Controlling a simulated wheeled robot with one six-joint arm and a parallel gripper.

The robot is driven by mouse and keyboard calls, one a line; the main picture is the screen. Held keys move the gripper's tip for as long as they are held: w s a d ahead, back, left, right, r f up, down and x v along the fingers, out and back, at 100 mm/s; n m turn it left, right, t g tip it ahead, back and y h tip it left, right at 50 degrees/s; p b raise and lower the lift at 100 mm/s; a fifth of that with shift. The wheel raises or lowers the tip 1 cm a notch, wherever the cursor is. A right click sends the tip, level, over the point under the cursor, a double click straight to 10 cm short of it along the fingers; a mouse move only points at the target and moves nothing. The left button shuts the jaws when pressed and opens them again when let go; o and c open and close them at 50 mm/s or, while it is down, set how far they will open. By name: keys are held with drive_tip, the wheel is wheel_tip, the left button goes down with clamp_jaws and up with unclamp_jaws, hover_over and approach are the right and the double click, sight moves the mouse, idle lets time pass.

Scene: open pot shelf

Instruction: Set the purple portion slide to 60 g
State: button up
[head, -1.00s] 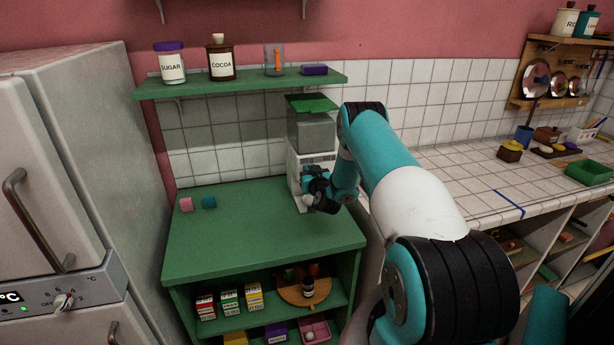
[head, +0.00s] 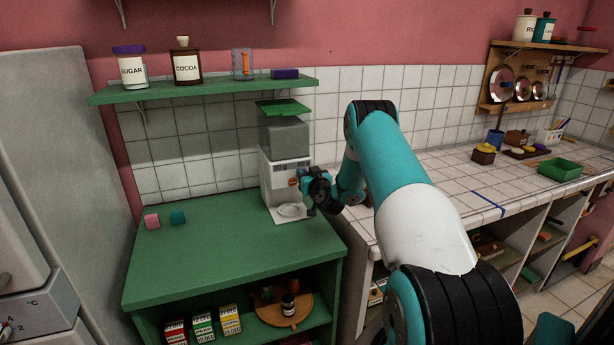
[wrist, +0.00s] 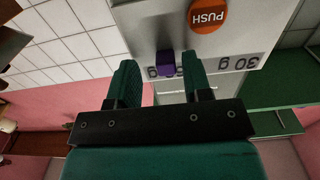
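The purple portion slide (wrist: 165,62) sits on the pale front panel of the dispenser (head: 284,165). The panel shows upside down in the wrist view, with a "30 g" label (wrist: 239,63) at right. The slide stands over another label, partly covered, whose number I cannot read. My gripper (wrist: 160,75) is open, one finger on each side of the slide, with gaps visible; I cannot tell how deep they reach. In the head view my gripper (head: 308,185) is at the dispenser's right front, hiding part of it.
An orange PUSH button (wrist: 208,14) lies close to the slide. A white dish (head: 291,210) sits at the dispenser's foot. The green shelf (head: 205,86) runs above. Pink (head: 152,221) and teal (head: 178,217) blocks stand left on the green counter (head: 225,250), otherwise mostly clear.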

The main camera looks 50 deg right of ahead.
drive_tip(key=shift+a+f, duration=0.1)
drive_tip(key=b+v, duration=1.7)
drive_tip(key=shift+s, duration=0.15)
